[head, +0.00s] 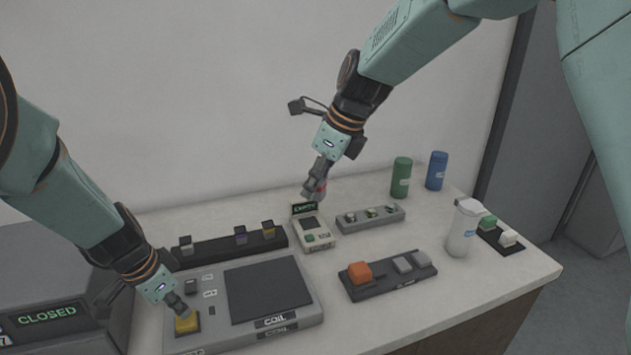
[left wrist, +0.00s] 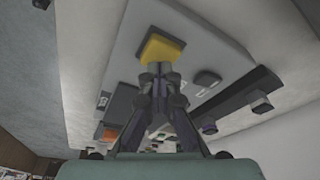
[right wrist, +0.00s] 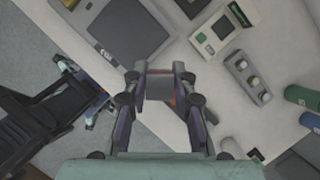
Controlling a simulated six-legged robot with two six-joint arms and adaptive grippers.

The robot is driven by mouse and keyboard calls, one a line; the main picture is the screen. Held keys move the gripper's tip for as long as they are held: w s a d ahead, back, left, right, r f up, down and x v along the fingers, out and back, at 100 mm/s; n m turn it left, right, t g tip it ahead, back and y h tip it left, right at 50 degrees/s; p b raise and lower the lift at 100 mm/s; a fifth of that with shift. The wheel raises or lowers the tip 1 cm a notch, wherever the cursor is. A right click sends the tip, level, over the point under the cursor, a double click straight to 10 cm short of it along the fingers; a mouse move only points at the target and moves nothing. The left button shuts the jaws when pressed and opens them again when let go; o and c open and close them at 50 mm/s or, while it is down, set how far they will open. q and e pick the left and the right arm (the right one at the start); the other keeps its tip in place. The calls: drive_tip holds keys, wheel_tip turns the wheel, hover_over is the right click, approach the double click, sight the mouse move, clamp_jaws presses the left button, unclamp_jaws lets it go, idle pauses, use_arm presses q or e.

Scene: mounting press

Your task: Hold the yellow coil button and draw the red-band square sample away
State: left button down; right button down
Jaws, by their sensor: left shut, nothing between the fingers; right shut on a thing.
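The yellow coil button (head: 187,324) is at the front left corner of the grey coil unit (head: 317,310). My left gripper (head: 181,306) is shut and empty, its tips on or just over the button. The left wrist view shows the tips against the edge of the yellow button (left wrist: 160,48). My right gripper (head: 315,190) is shut on the red-band square sample (right wrist: 159,86), raised in the air behind the coil unit. The sample shows as a grey block with a little red at its edge, mostly hidden by the fingers in the head view.
A small device (head: 313,232) with a green display stands below my right gripper. A grey rack (head: 370,222) is to its right. A dark tray (head: 390,287) holds an orange block (head: 359,272) and grey blocks. Green (head: 401,177) and blue (head: 436,170) bottles and a white bottle (head: 463,230) stand right.

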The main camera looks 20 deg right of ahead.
use_arm(q)
drive_tip(key=shift+r+p, duration=0.4)
drive_tip(key=shift+r, duration=0.2)
use_arm(e)
drive_tip(key=shift+r, duration=0.45)
